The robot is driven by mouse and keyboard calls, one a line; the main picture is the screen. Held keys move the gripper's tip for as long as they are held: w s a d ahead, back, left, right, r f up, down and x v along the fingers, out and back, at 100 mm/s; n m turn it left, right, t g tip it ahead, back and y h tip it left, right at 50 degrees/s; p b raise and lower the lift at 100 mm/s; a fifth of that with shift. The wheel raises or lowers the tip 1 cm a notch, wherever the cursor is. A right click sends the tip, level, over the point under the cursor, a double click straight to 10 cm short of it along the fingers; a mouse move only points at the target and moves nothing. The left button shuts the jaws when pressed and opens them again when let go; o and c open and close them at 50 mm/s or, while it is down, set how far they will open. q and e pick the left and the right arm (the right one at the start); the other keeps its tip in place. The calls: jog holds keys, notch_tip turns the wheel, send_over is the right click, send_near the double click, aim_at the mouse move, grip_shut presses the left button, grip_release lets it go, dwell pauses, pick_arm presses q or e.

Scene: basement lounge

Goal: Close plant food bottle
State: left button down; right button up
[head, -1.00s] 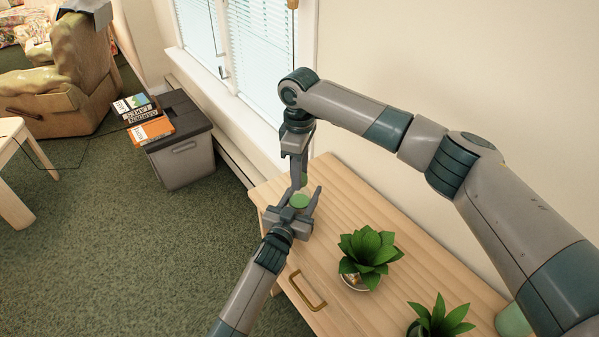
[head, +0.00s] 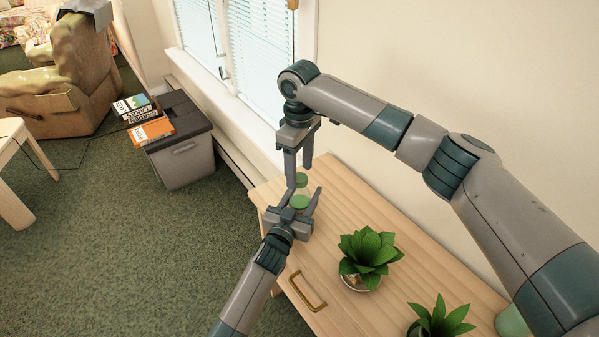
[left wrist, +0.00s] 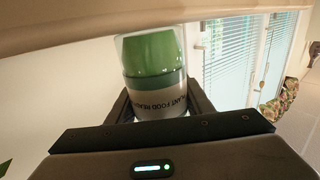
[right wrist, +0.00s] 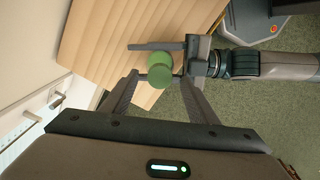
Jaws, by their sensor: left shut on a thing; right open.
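My left gripper (head: 303,195) is shut around the plant food bottle (head: 300,202) above the left end of the cabinet. In the left wrist view the bottle (left wrist: 155,95) stands between the fingers, with a lettered label below and a green part inside a clear upper section. My right gripper (head: 299,172) is open and hangs over the bottle, fingers pointing down. In the right wrist view the round green top (right wrist: 160,63) lies ahead, between and beyond the fingertips. I cannot tell whether that green top is a seated lid.
A grey bin (head: 183,160) with books stands left.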

notch_tip(320, 180, up, 10)
jog(key=shift+r, duration=0.15)
dwell(0.3)
pick_arm(q)
jog(key=c, duration=0.8)
grip_release()
jog(key=shift+s, duration=0.1)
jog(key=shift+b+v, duration=1.45)
jog(key=shift+v, duration=7.2)
pick_arm(e)
jog(key=shift+f, duration=1.5)
pick_arm(q)
jog(key=shift+f, duration=0.1)
